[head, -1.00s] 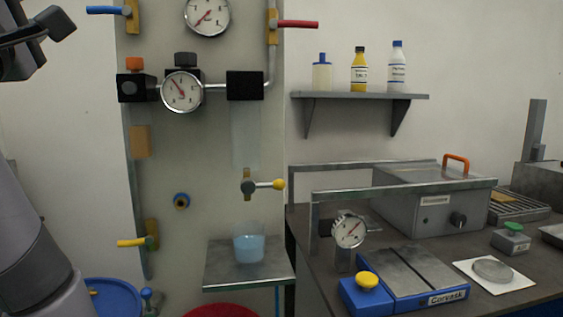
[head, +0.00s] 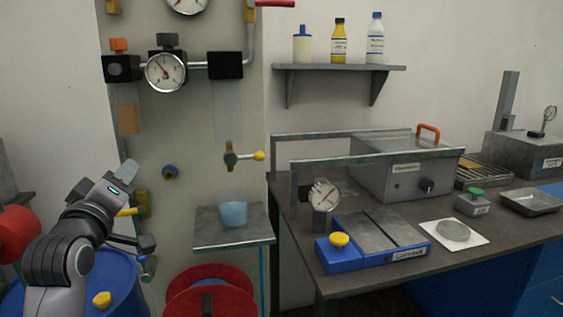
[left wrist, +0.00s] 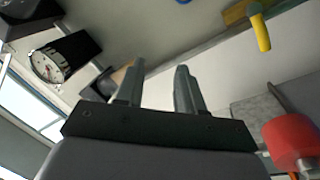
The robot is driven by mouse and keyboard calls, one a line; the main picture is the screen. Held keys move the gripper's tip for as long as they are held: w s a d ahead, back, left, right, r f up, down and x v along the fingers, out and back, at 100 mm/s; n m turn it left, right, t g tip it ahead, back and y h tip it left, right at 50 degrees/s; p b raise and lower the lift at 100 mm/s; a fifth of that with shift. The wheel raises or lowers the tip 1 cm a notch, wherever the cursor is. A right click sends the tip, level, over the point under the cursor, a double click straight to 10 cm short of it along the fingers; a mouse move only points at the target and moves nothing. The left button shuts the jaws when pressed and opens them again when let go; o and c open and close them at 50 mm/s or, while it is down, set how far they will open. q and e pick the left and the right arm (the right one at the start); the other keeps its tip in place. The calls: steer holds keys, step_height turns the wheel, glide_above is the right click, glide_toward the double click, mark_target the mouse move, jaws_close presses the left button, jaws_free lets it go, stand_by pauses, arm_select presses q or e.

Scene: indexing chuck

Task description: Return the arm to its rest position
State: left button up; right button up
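My left arm comes in at the lower left of the head view, with its gripper (head: 138,207) in front of the tall panel, beside a yellow lever and above the blue drum. In the left wrist view both fingers of the left gripper (left wrist: 160,72) stand apart with nothing between them. It is open and empty. My right gripper is not in view.
A blue drum (head: 116,272) and a red reel (head: 209,290) stand low near the arm. A small shelf holds a blue cup (head: 233,213). The dark workbench (head: 335,287) at right carries a grey box (head: 402,170) and a dial gauge (head: 324,195).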

arm_select(q)
steer(key=s+d+f+m+g+h+p, duration=0.1)
steer(key=s+d+f+m+g, duration=0.15)
steer(key=f, duration=0.85)
steer(key=s+d+f+m+g+h+p, duration=0.15)
steer(key=s+f+m, duration=0.25)
steer(key=f, duration=0.8)
steer(key=s+d+f+m+g+h+p, duration=0.1)
steer(key=s+d+f+m+g, duration=0.1)
steer(key=s+f, duration=0.6)
steer(key=s+d+f+m+g+p, duration=0.1)
steer(key=s+f+m, duration=0.3)
steer(key=s+f, duration=0.5)
steer(key=s+d+g, duration=0.1)
steer(key=s, duration=0.3)
steer(key=shift+s+d+g+h, duration=0.2)
steer(key=shift+s+g+h, duration=0.15)
steer(key=shift+g, duration=0.05)
